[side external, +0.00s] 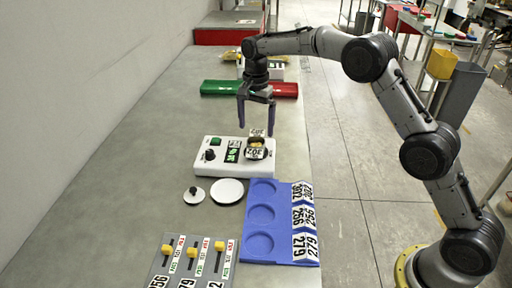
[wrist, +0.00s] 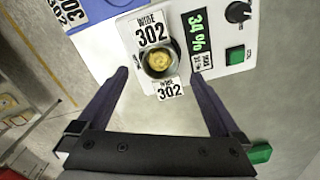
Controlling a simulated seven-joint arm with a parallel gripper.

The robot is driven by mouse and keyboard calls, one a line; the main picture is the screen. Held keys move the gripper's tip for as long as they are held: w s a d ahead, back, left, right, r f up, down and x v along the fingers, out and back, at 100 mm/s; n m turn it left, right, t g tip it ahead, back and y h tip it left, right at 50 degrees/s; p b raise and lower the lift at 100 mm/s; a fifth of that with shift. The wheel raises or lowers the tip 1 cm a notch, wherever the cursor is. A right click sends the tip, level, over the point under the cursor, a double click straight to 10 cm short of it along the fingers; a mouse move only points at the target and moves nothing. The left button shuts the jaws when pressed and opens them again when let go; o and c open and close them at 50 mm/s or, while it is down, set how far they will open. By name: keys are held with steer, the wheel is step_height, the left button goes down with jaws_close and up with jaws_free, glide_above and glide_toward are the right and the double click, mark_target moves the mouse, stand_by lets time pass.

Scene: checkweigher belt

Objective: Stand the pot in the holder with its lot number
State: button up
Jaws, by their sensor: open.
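The pot (side external: 257,146) stands upright on the white weighing unit (side external: 222,156). It is small and dark with yellowish contents, and its tags read "WIDE 302". In the wrist view the pot (wrist: 158,58) sits between and a little beyond my fingertips. My gripper (side external: 257,132) is open around or just above the pot, pointing down; I cannot tell whether a finger touches it. The blue holder (side external: 251,250) lies nearer the camera, with three empty round recesses. Its labels read 302 at the far recess, 256 in the middle and 279 at the near one.
The weighing unit's display (wrist: 197,36) reads 34%, beside a black knob and green button. A white disc (side external: 227,191) and a small knobbed disc (side external: 194,195) lie before it. A slider panel (side external: 190,268) is at the front. Green (side external: 219,87) and red trays lie behind.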

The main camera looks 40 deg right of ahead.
mark_target(256, 144)
steer(key=shift+f, duration=2.75)
steer(key=shift+r, duration=0.1)
jaws_close()
